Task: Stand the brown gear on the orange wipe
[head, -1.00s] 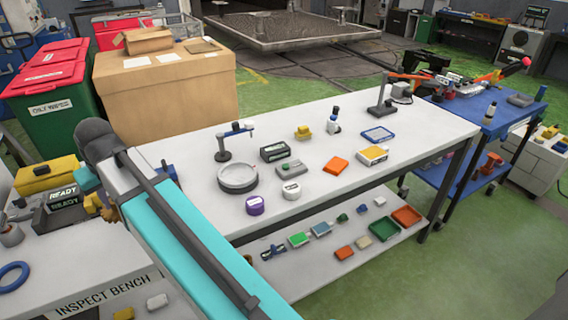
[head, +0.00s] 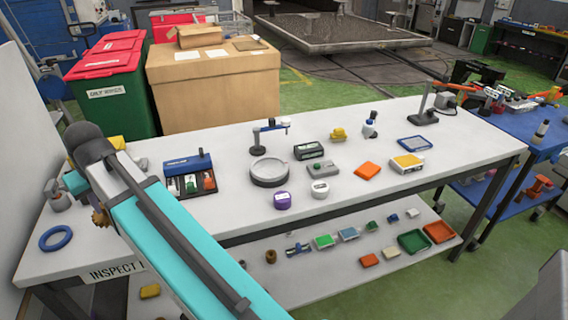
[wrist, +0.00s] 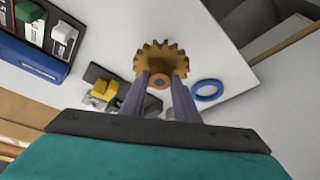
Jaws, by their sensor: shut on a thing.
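The brown gear (wrist: 162,60) is a toothed disc with a hub, held at the tips of my gripper (wrist: 160,82) in the wrist view. My gripper is shut on it. In the head view a small part of the gear (head: 100,217) shows at the left edge of my turquoise arm, which hides my fingers. The orange wipe (head: 368,171) lies flat and bare on the white bench, well to the right of my gripper. The wipe is out of the wrist view.
A blue ring (head: 57,237) lies near my gripper at the bench's left end. A blue box (head: 188,162) stands behind my arm. A round grey dish (head: 269,172), a purple tub (head: 282,200), a white tub (head: 320,189) and a yellow-white box (head: 407,162) stand around the wipe.

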